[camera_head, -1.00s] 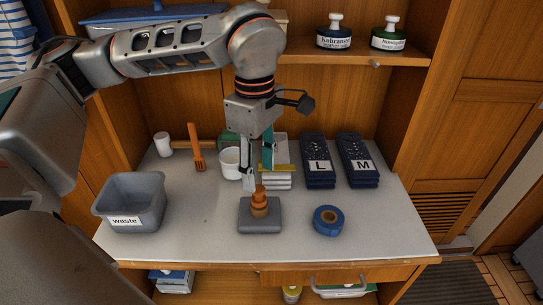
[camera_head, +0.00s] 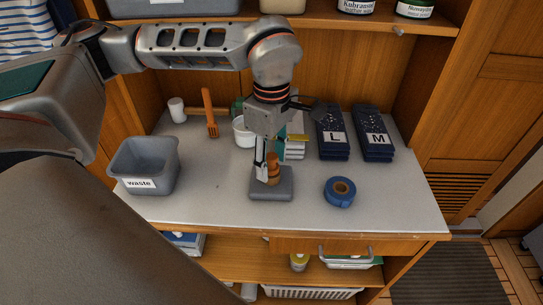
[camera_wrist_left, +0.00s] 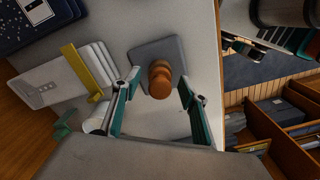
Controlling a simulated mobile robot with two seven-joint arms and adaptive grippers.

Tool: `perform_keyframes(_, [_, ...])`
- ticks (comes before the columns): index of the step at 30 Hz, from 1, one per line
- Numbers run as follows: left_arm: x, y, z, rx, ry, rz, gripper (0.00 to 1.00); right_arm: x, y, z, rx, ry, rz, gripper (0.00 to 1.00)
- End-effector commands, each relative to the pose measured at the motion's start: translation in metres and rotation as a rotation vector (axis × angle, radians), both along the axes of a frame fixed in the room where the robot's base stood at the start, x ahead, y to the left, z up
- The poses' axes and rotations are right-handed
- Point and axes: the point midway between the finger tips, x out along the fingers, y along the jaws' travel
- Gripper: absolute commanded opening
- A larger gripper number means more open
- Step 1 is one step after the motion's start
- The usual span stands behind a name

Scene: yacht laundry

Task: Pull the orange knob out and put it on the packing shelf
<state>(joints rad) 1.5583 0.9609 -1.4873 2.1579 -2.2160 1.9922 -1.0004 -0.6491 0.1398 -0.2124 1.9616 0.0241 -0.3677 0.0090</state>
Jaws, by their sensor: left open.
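The orange knob (camera_head: 272,162) stands upright on a square grey base (camera_head: 271,190) on the worktop. My left gripper (camera_head: 266,176) points down at the knob from above, its fingers partly hiding it in the head view. In the left wrist view the knob (camera_wrist_left: 160,75) shows between the two open fingertips (camera_wrist_left: 159,82) of the gripper, with a gap on either side. I cannot tell which shelf is the packing shelf. A shelf (camera_head: 230,262) runs below the worktop and another (camera_head: 345,22) above it. My right gripper is out of view.
A grey waste bin (camera_head: 175,158) stands left and a blue tape roll (camera_head: 340,191) right of the base. Behind are an orange brush (camera_head: 210,115), white cup (camera_head: 242,130) and dark L (camera_head: 333,132) and M (camera_head: 374,132) packs. The worktop's front left (camera_head: 205,205) is clear.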

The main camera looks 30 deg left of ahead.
Motion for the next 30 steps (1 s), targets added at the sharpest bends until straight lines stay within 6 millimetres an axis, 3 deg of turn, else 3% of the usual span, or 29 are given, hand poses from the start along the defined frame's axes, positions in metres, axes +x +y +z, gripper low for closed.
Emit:
perform_keyframes(2, [0.0000, 0.0000, 0.0002, 0.000, 0.000, 0.000, 0.38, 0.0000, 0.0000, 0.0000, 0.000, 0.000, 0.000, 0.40])
perform_keyframes(6, [0.0001, 0.0000, 0.0003, 0.000, 0.000, 0.000, 0.03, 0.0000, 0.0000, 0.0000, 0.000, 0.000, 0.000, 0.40])
perform_keyframes(30, [0.0002, -0.0001, 0.0075, 0.000, -0.001, 0.000, 0.03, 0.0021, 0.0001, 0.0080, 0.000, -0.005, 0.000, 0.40])
